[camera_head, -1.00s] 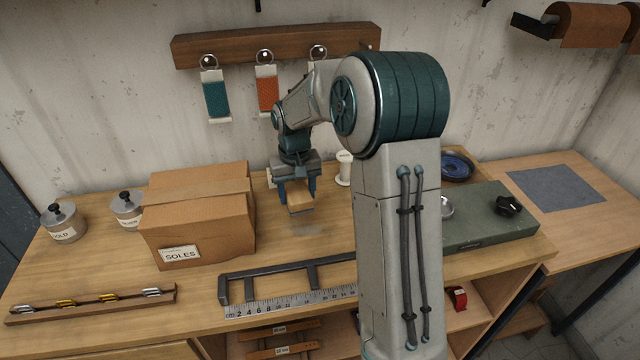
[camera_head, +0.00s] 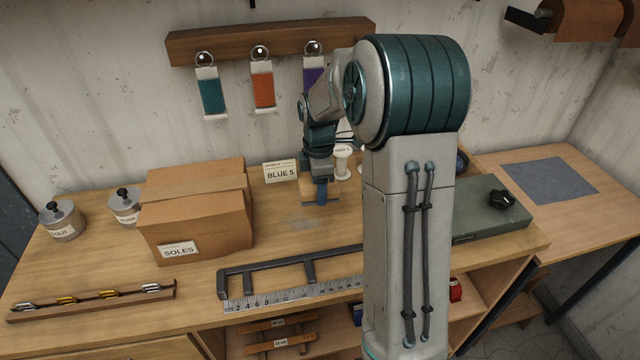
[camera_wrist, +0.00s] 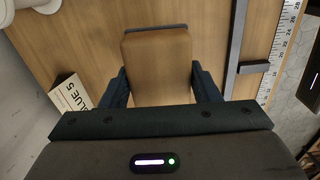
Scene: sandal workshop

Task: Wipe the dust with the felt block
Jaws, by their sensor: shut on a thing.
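The felt block (camera_head: 308,191) is a tan, wooden-looking block. In the wrist view the block (camera_wrist: 157,62) sits between the two dark blue fingers, with a dark strip along its far edge. My gripper (camera_head: 321,188) is shut on it, low over the back middle of the workbench; it also shows in the wrist view (camera_wrist: 160,84). I cannot tell whether the block's underside touches the top. A faint greyish dust patch (camera_head: 298,226) lies on the wood in front of the block, towards the left.
The workbench (camera_head: 100,245) carries a SOLES carton (camera_head: 195,222) left of the gripper. A BLUE 5 card (camera_head: 281,172) and white spools (camera_head: 342,163) stand behind. A dark rail frame (camera_head: 285,264) with a ruler lies in front. A green slab (camera_head: 485,212) is at right.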

